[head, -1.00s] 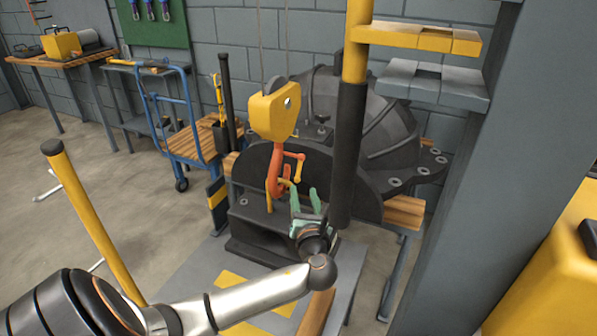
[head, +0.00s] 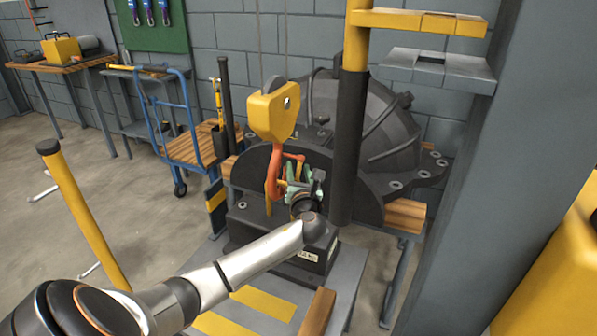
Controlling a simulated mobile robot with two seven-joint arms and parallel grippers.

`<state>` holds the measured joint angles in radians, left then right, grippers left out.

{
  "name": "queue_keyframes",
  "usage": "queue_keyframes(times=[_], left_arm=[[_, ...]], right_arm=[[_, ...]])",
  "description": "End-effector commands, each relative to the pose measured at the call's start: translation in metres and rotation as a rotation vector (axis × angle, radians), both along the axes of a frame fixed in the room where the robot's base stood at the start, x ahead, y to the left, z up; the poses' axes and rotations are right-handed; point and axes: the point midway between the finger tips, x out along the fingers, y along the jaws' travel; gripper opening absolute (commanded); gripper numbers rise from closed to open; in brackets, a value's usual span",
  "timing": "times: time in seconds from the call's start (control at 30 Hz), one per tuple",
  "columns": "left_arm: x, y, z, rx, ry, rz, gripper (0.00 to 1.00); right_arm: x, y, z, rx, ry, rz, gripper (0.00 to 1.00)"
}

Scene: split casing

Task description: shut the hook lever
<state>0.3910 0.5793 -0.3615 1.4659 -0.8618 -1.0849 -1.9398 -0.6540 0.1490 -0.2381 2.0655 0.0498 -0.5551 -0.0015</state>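The orange hook (head: 271,177) hangs under a yellow hook block (head: 273,112). Its orange lever (head: 293,156) shows at the hook's right side, only the upper part clear. My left gripper (head: 291,174), with green fingers, is right at the lever, just right of the hook. The fingers overlap the lever in the picture; I cannot tell whether they touch it or how far apart they are. The hook's opening is partly hidden by the gripper. My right gripper is not in view.
A black post (head: 347,150) with a yellow top stands close right of the gripper. The dark casing half (head: 385,125) is behind. A dark block (head: 318,250) sits below on the grey platform (head: 265,322). A grey pillar (head: 475,180) bounds the right.

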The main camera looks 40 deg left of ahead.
Motion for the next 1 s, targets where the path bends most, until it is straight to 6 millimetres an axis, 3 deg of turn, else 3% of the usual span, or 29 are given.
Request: queue_keyframes(times=[0.07,0.4,1.0], left_arm=[[-0.0001,0.0,0.0,0.0,0.0,0.0,0.38],[-0.0004,-0.0002,-0.0002,0.001,0.001,0.0,0.0],[-0.0001,-0.0002,-0.0013,0.003,-0.007,0.0,0.0]], right_arm=[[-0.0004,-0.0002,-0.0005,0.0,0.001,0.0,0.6],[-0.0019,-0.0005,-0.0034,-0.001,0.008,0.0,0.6],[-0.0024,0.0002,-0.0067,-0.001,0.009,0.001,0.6]])
